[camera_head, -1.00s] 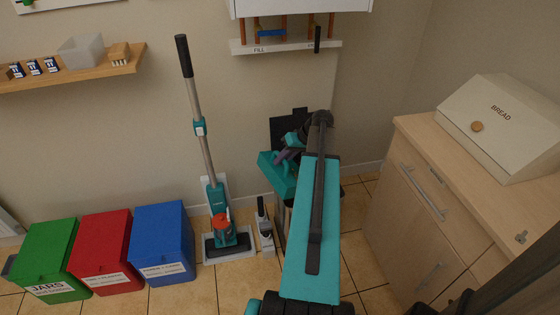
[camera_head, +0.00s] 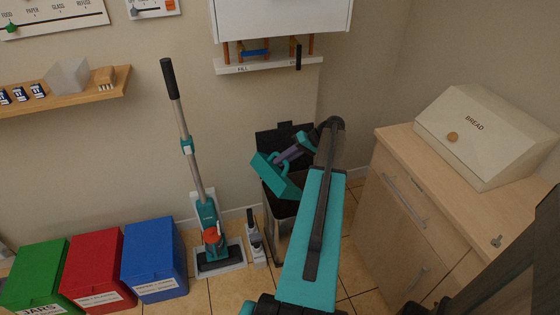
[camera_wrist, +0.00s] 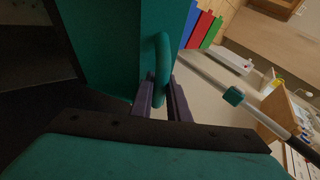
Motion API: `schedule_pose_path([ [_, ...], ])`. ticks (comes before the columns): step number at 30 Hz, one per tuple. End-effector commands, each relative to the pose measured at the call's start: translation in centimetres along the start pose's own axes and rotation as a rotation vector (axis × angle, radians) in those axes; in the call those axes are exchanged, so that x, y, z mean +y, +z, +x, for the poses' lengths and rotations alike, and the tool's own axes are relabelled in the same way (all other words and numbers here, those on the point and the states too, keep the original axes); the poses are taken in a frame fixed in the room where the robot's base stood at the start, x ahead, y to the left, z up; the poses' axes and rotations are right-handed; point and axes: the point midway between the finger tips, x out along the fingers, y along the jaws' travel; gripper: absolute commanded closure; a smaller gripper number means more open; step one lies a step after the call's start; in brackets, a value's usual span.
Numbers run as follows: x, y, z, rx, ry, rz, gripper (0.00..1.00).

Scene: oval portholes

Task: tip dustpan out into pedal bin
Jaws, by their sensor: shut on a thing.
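The teal dustpan (camera_head: 272,176) is steeply tilted over the pedal bin (camera_head: 283,210), its right end lower, inside or just above the bin's mouth. The bin's black lid (camera_head: 272,143) stands open at the back. My gripper (camera_head: 288,154) is shut on the dustpan's handle. In the wrist view, the purple fingers of my gripper (camera_wrist: 161,98) close around the looped teal handle (camera_wrist: 163,62), with the dustpan's flat teal side (camera_wrist: 112,42) beyond. I cannot see whether anything lies in the dustpan. My arm hides part of the bin's right side.
A stick vacuum (camera_head: 208,222) and a small handheld cleaner (camera_head: 254,238) stand left of the bin. Blue (camera_head: 154,260), red (camera_head: 96,270) and green (camera_head: 36,278) boxes are further left. A wooden cabinet (camera_head: 405,200) with a bread box (camera_head: 487,135) stands right. A wall cabinet (camera_head: 282,20) hangs above.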

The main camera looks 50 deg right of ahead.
Motion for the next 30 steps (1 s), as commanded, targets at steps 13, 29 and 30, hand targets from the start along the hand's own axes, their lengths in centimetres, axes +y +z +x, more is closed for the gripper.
schedule_pose_path([
  [13, 0.16, -0.33, -0.77, -0.001, -0.043, 0.016, 1.00],
  [29, 0.12, -0.35, -0.72, -0.002, -0.042, 0.015, 1.00],
  [30, 0.12, -0.35, -0.72, -0.002, -0.042, 0.015, 1.00],
])
